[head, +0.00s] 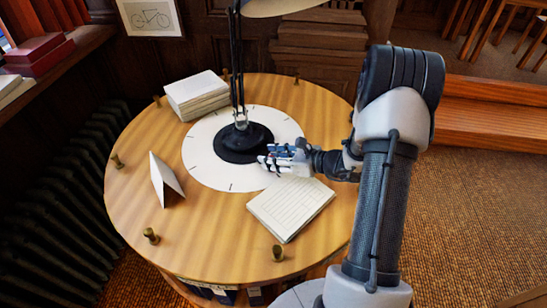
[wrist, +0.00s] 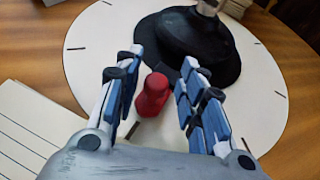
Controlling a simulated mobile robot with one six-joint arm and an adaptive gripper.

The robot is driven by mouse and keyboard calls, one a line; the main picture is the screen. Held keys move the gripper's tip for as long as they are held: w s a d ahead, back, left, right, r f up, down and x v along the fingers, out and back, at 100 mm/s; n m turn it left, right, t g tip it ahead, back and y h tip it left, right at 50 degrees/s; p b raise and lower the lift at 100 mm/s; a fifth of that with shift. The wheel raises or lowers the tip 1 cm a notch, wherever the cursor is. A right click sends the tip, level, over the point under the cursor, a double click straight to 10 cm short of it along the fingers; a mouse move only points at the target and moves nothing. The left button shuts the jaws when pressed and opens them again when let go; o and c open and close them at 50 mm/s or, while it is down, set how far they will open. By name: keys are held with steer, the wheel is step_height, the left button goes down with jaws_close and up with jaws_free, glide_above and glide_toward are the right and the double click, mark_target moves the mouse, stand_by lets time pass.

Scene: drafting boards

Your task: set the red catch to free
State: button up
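The red catch (wrist: 152,95) is a small rounded red piece on the white disc (wrist: 88,70), close to the black lamp base (wrist: 190,45) in the wrist view. My gripper (wrist: 158,72) is open, with one blue-padded finger on each side of the catch. A gap shows on the left of the catch; the right finger looks closer to it. I cannot tell whether either finger touches it. In the head view my gripper (head: 268,163) is low over the disc at the front right of the lamp base (head: 243,142), and the catch is hidden there.
The lamp stem (head: 237,65) rises from the base. The round wooden table (head: 140,215) carries a paper stack (head: 197,95), a folded card (head: 166,180), a lined pad (head: 290,208) and several brass pegs around its rim. The front left of the tabletop is mostly clear.

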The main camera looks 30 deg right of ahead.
steer(key=v, duration=1.2)
stand_by(0.4)
